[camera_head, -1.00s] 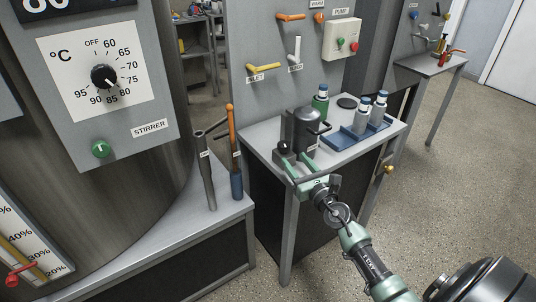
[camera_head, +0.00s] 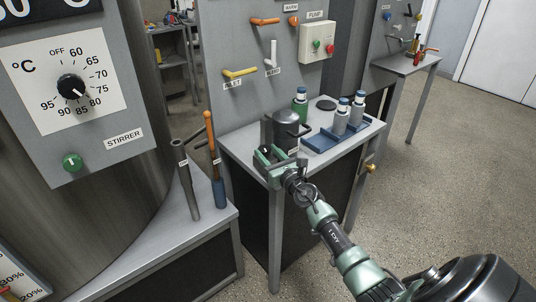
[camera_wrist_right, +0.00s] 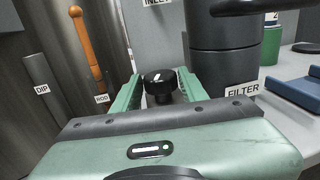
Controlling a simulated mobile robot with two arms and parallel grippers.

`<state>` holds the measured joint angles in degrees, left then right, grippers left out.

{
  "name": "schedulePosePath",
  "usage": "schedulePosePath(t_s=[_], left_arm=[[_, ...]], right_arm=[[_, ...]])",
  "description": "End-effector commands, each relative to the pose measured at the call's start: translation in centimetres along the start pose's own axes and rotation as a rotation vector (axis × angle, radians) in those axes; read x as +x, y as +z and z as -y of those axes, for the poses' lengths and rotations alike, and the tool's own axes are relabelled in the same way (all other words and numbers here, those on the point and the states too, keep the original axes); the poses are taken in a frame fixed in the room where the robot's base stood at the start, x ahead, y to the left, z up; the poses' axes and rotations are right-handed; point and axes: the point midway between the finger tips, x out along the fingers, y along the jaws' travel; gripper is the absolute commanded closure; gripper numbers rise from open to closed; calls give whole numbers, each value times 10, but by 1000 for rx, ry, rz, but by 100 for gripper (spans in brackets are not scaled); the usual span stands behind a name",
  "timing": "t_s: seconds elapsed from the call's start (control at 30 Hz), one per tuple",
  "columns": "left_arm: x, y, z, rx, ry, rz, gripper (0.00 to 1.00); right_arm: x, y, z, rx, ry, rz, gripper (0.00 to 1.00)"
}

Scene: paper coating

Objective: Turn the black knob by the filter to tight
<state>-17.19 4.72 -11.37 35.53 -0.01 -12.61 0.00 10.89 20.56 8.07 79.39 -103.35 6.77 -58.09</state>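The black knob (camera_wrist_right: 160,82) stands beside the filter base, with a white mark on its top. In the right wrist view it sits between the two green fingers of my right gripper (camera_wrist_right: 159,76). The fingers are spread, one on each side, with a thin gap at the left; contact on the right is hard to tell. The filter (camera_head: 287,130) is a dark canister with a handle, standing on the grey bench; it also shows in the right wrist view (camera_wrist_right: 222,60) above a FILTER label. In the head view my right gripper (camera_head: 270,155) hides the knob. My left gripper is out of view.
A blue tray (camera_head: 322,143) with grey bottles stands right of the filter, with a green bottle (camera_head: 300,105) behind. A dip rod (camera_head: 186,180) and an orange-handled rod (camera_head: 211,140) stand at the left. Valve handles are on the panel above.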

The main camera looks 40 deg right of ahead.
Motion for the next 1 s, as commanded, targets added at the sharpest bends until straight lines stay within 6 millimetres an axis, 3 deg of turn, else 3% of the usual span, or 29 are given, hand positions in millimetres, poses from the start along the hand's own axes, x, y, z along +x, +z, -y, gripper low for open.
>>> schedulePosePath(t_s=[0.03, 0.13, 0.47, 0.73, 1.0], left_arm=[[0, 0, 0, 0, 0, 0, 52], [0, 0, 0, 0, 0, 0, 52], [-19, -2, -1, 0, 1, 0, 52], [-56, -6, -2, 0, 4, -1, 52], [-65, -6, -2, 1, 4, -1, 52]], right_arm=[[0, 0, 0, 0, 0, 0, 74], [0, 0, 0, 0, 0, 0, 100], [0, 4, -3, 6, -53, -1, 100], [0, 6, -8, 4, -227, -4, 100], [3, 0, -13, 4, -441, -3, 100]])
